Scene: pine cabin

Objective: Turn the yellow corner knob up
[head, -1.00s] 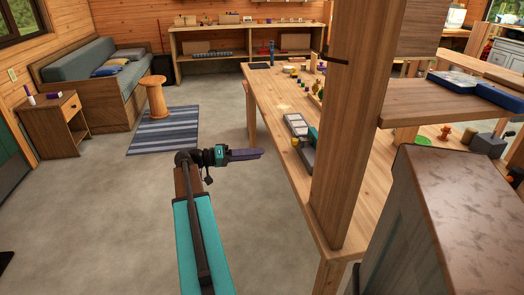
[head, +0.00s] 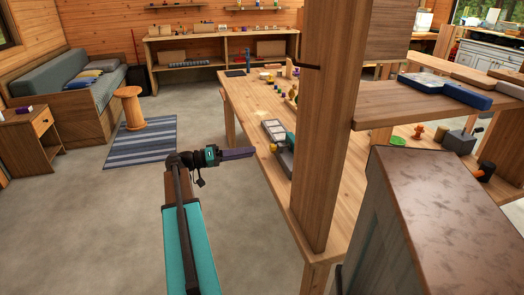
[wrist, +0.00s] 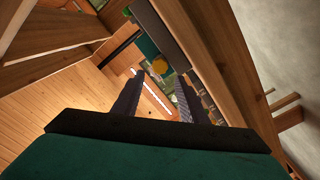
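A yellow round knob (wrist: 159,65) shows in the wrist view beyond my fingertips, beside a long grey panel (wrist: 165,32). In the head view a small yellow spot (head: 273,148) sits at the near left corner of a grey and teal device (head: 279,140) on the wooden workbench. My gripper (head: 252,153) is off the bench's left edge, left of the device and apart from it. In the wrist view its two dark fingers (wrist: 158,84) stand apart with nothing held between them. Which way the knob is turned is too small to tell.
A thick wooden post (head: 325,130) rises at the near part of the workbench (head: 310,190). A side shelf (head: 400,103) and a grey-brown cabinet (head: 430,190) stand at right. Several small coloured things line the bench. The floor (head: 80,230) at left is open.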

